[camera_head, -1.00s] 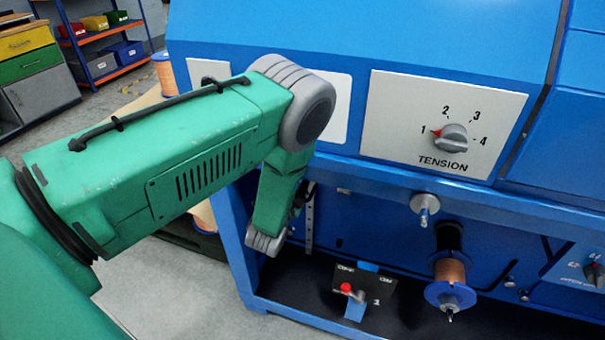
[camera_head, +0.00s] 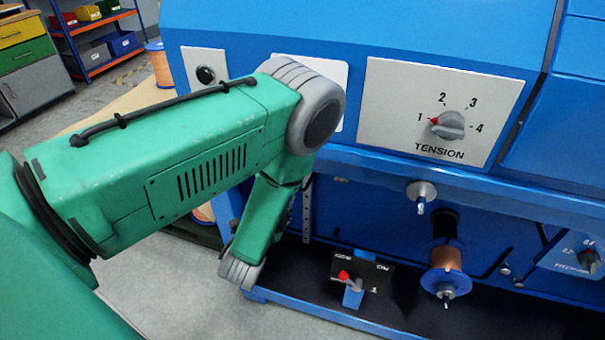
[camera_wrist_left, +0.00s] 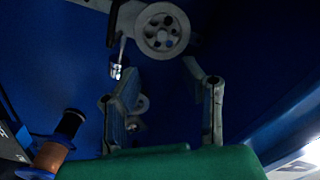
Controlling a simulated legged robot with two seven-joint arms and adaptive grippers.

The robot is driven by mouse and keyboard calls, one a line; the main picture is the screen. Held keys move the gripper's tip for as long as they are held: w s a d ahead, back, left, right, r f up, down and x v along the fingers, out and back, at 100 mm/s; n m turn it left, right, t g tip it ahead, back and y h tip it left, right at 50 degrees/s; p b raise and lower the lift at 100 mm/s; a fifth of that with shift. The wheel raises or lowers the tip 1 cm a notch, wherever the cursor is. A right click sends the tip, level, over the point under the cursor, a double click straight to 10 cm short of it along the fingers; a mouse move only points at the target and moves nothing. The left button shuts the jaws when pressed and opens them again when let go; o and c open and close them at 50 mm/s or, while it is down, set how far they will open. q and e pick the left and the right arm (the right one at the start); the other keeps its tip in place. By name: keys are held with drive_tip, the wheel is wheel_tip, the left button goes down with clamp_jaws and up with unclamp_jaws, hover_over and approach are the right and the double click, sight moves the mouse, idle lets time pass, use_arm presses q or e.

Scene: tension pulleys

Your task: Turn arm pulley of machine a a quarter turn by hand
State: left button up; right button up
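In the left wrist view, a pale grey spoked pulley wheel (camera_wrist_left: 162,30) sits on a bracket against the dark blue machine wall. My left gripper (camera_wrist_left: 165,82) is open, its two fingers apart below the pulley in that view, with nothing seen between them but a small grey fitting behind the left finger. The pulley appears apart from the fingers. In the head view my green left arm reaches toward the blue machine (camera_head: 400,30), but its gripper and the pulley are hidden. My right gripper is in neither view.
A TENSION dial (camera_head: 448,125) is on the machine's front. Below are a metal post (camera_head: 421,195), a copper wire spool (camera_head: 446,270) and a red-knobbed switch (camera_head: 344,276). A copper spool (camera_wrist_left: 52,150) is at lower left in the wrist view. Shelves (camera_head: 98,40) stand behind.

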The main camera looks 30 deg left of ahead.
use_arm(q)
drive_tip(key=s+d+f+n+g+h+p, duration=0.2)
drive_tip(key=s+f+n+g, duration=0.3)
drive_tip(key=s+f+g, duration=0.45)
drive_tip(key=s+d+n+g+h, duration=0.1)
drive_tip(key=s+d+g, duration=0.1)
drive_tip(key=s, duration=0.7)
drive_tip(key=s+d+r+n+g+h, duration=0.1)
drive_tip(key=s+d+n+g, duration=0.1)
drive_tip(key=s+g, duration=0.3)
drive_tip(key=s, duration=0.4)
drive_tip(key=shift+s+r+p, duration=0.2)
drive_tip(key=shift+r+p, duration=0.1)
drive_tip(key=shift+p, duration=0.1)
drive_tip(key=shift+w+d+g, duration=0.1)
drive_tip(key=shift+g, duration=0.15)
